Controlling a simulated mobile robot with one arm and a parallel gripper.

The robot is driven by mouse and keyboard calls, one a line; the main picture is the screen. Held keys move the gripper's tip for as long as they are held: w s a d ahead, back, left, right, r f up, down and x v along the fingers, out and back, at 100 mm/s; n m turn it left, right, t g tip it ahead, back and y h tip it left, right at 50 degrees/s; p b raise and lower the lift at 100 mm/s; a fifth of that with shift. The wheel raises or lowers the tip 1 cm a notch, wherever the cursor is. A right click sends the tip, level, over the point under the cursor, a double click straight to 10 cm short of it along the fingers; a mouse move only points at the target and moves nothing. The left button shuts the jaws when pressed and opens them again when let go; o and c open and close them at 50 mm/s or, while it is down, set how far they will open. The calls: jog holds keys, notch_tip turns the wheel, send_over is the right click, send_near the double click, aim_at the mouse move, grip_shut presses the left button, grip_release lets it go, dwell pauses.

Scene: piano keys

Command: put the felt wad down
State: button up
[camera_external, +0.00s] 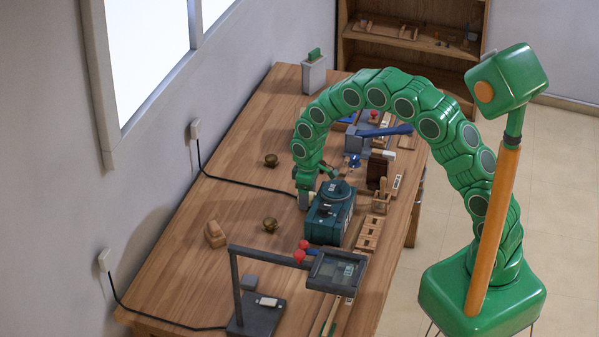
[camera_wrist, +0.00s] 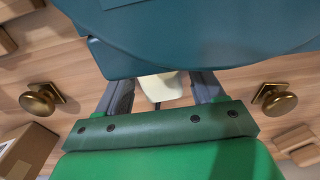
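A cream piece, which looks like the felt wad (camera_wrist: 161,88), shows between the two fingers of my gripper (camera_wrist: 160,84) in the wrist view. The fingers stand apart by about its width and appear closed on it. The fingertips and the wad's far end are hidden behind a teal machine. In the external view my gripper (camera_external: 304,201) hangs over the wooden bench at the left side of the teal machine (camera_external: 330,214), with a small pale piece at its end.
The teal machine (camera_wrist: 190,35) is very close to my fingers. Brass knobs (camera_external: 271,160) and (camera_external: 270,224) stand on the bench (camera_external: 185,262). A magnifier stand (camera_external: 238,285), a wooden block (camera_external: 215,234) and a compartment tray (camera_external: 369,233) are nearby. The bench's left part is mostly clear.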

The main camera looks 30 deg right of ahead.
jog(key=shift+o, duration=0.3)
jog(key=shift+r, duration=0.1)
notch_tip(320, 180, up, 12)
jog(key=f, duration=0.1)
jog(key=s+d+r+m, duration=0.2)
jog(key=s+d+r, duration=0.4)
jog(key=d+r, duration=0.3)
jog(key=s+d+r+m, duration=0.2)
jog(key=s+d+r, duration=0.1)
jog(key=s+d, duration=0.5)
jog(key=s+d+r+m+g, duration=0.1)
jog(key=s+d+r+m, duration=0.1)
jog(key=s+d, duration=0.6)
jog(key=s+r, duration=0.1)
jog(key=s, duration=0.4)
jog(key=shift+d+r+m, duration=0.25)
jog(key=shift+r+m, duration=0.05)
jog(key=s+d, duration=0.1)
jog(key=s, duration=0.3)
jog(key=s+d+m, duration=0.1)
jog(key=s, duration=0.4)
jog(key=s+d+m, duration=0.1)
jog(key=s+d, duration=0.1)
jog(key=s, duration=0.2)
jog(key=shift+s+f+g, duration=0.25)
jog(key=shift+s+g, duration=0.05)
jog(key=shift+g, duration=0.1)
